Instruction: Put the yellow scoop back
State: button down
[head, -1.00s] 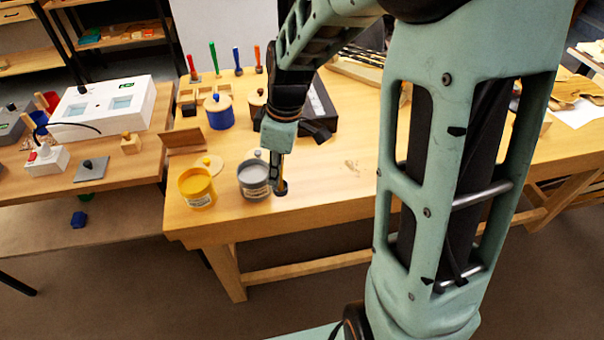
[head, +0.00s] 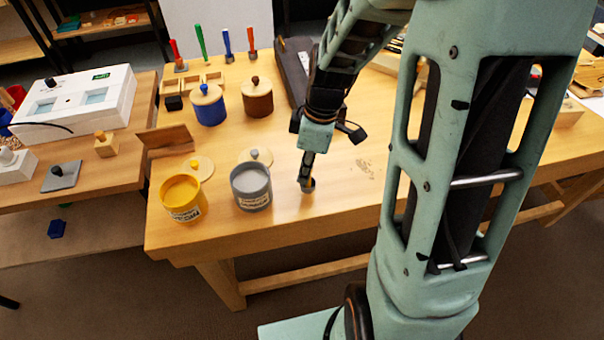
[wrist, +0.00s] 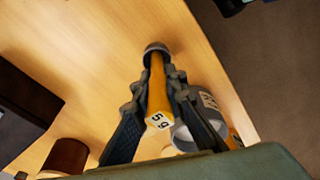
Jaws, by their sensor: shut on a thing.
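My gripper (wrist: 157,95) is shut on the yellow scoop (wrist: 157,88), a yellow handle marked "5 g" with a dark rounded end pointing away from the wrist. In the head view, my gripper (head: 307,183) points down over the table, just right of the open grey jar (head: 252,200); the scoop is mostly hidden there. The open yellow jar (head: 183,208) stands left of the grey one.
Lids lie behind both open jars. A lidded blue jar (head: 208,108) and a lidded brown jar (head: 257,100) stand farther back, near a wooden compartment tray (head: 205,80) and a black case (head: 291,65). A wooden board (head: 167,135) leans at the left.

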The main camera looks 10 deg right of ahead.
jog(key=shift+s+a+f+b, duration=0.15)
jog(key=shift+f+b, duration=0.2)
jog(key=shift+f, duration=0.6)
jog(key=shift+f, duration=0.15)
jog(key=c, duration=2)
grip_release()
jog(key=shift+o, duration=0.2)
jog(key=r, duration=0.4)
jog(key=d+r+p, duration=0.1)
jog(key=r, duration=0.7)
jog(key=shift+s+d+r+p, duration=0.15)
jog(key=shift+s+d+p, duration=0.15)
jog(key=shift+d, duration=0.1)
